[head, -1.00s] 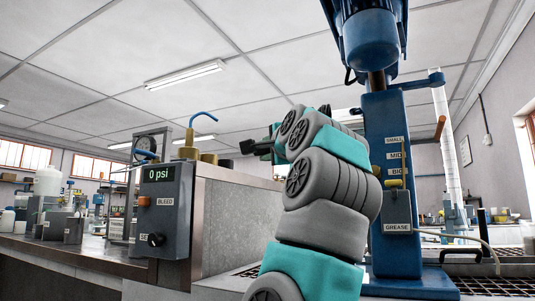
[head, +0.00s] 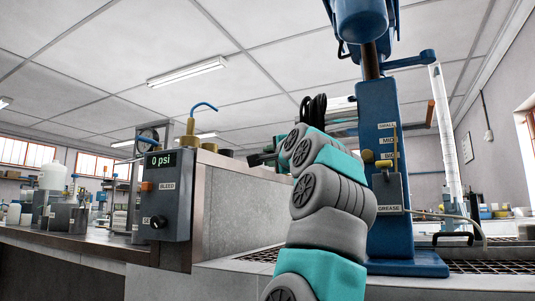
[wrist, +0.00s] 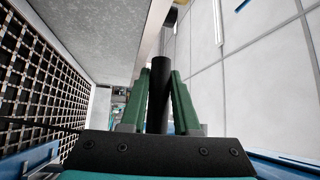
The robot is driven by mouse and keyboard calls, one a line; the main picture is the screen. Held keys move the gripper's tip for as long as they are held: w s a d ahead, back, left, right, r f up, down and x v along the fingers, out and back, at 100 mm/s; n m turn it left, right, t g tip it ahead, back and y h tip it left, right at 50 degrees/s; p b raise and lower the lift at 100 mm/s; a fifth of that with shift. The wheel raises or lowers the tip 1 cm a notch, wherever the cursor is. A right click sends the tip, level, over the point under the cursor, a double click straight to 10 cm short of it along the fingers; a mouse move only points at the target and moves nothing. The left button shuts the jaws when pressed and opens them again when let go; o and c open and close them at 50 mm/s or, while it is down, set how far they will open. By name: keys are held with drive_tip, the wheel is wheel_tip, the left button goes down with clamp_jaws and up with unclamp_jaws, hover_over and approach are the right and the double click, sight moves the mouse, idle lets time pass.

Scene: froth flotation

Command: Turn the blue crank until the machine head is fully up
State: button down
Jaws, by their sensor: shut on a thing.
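The blue machine stands right of centre in the head view, with its upright column (head: 378,110) and, above it, the machine head (head: 362,22), cut off by the top edge. A dark shaft shows between head and column. In the wrist view my gripper (wrist: 160,72) has its green fingers closed on both sides of a black rod-like handle (wrist: 159,95), which I take for the crank's grip. The crank's blue arm cannot be made out. In the head view my arm hides most of the gripper and the crank.
A grey control box (head: 168,195) reading 0 psi hangs on the bench end at left. A grey block-like wall (head: 245,215) stands beside my arm. A metal grate (wrist: 40,85) lies along the left of the wrist view. A white tube (head: 447,125) stands right of the column.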

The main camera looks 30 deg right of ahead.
drive_tip(key=shift+w+d+f, duration=0.1)
drive_tip(key=shift+d+f, duration=0.15)
drive_tip(key=shift+f, duration=0.05)
drive_tip(key=c, duration=0.7)
unclamp_jaws()
drive_tip(key=shift+o, duration=0.2)
drive_tip(key=s+f+b, duration=0.1)
drive_tip(key=s, duration=0.6)
drive_tip(key=shift+s+a, duration=0.3)
drive_tip(key=shift+a, duration=0.15)
